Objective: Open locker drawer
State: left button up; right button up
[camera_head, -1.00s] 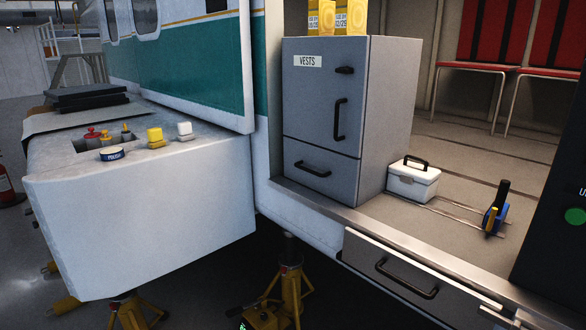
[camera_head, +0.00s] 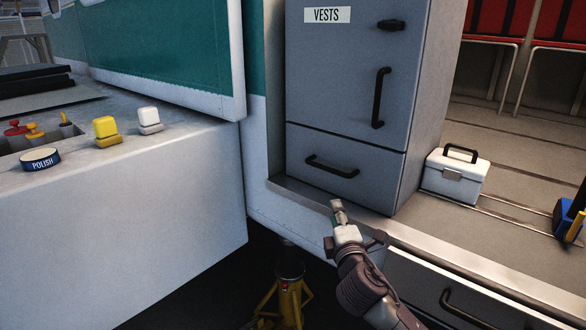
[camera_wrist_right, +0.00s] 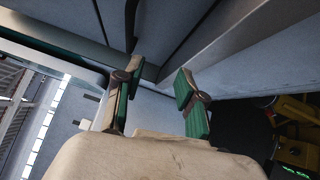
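The grey locker (camera_head: 345,95) marked VESTS stands in the open doorway of the helicopter. Its lower drawer (camera_head: 300,142) appears shut and has a black bar handle (camera_head: 332,167). My right gripper (camera_head: 338,207) is below that handle in the head view, near the sill, and apart from it in the picture. In the right wrist view my right gripper (camera_wrist_right: 156,80) has its two green-padded fingers spread, with nothing between them. A dark bar (camera_wrist_right: 131,25) shows just beyond the left finger there; I cannot tell for certain that it is the drawer handle. My left gripper is out of view.
Another drawer with a black handle (camera_head: 470,310) is under the sill. A white case (camera_head: 455,180) stands right of the locker. A white bench-like block (camera_head: 120,220) is at the left, with a yellow jack (camera_head: 290,285) below. The floor ahead of the locker is partly dark.

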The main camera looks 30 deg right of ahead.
jog(key=t, duration=0.1)
send_near(328, 169)
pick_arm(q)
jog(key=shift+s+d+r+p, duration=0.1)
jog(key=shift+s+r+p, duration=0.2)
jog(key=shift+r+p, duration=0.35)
pick_arm(e)
jog(key=x, duration=1)
jog(key=shift+w+d+f, duration=0.15)
jog(key=shift+w+d, duration=0.05)
jog(key=shift+w, duration=0.2)
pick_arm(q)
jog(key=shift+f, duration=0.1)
pick_arm(e)
grip_shut()
